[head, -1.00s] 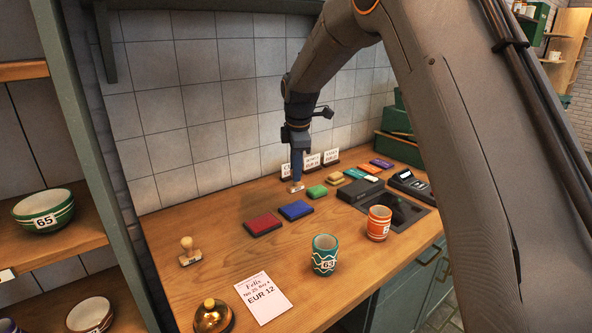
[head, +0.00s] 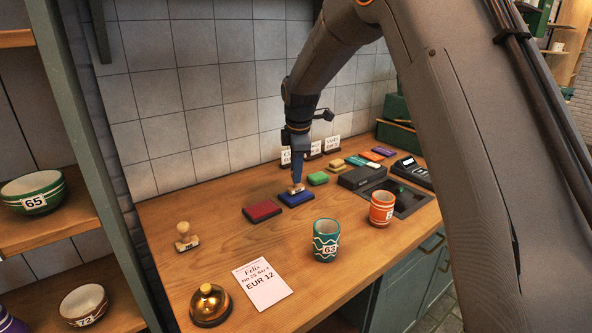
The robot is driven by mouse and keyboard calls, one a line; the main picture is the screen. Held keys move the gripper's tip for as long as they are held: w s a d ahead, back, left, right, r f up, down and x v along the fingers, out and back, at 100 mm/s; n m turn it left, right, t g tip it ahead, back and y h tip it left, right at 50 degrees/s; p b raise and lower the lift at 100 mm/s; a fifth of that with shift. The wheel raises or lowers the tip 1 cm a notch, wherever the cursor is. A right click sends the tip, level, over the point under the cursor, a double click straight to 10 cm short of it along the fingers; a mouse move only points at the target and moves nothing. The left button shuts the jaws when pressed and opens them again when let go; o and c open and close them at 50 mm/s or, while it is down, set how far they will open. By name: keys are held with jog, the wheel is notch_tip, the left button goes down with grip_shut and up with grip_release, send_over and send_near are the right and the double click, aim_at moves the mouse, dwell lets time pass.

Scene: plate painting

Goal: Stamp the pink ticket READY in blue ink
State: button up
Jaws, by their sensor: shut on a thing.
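The pink ticket (head: 262,284) lies flat on the wooden counter at the front, printed with Felix and EUR 12. The blue ink pad (head: 291,201) lies further back on the counter. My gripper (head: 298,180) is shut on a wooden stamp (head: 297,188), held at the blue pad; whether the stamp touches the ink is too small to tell. The stamp's text is hidden. A second wooden stamp (head: 186,238) stands on the counter at the left. A red ink pad (head: 262,211) and a green ink pad (head: 318,179) lie on either side of the blue one.
A brass bell (head: 210,303) is left of the ticket. A teal cup marked 63 (head: 326,241) and an orange cup (head: 382,208) stand to the right. Small cards (head: 332,144) stand at the back wall. Bare counter lies between the left stamp and the teal cup.

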jog(key=shift+f, duration=0.55)
dwell(1.2)
jog(key=shift+r, duration=0.1)
jog(key=shift+r+p, duration=1.95)
jog(key=shift+r, duration=1.5)
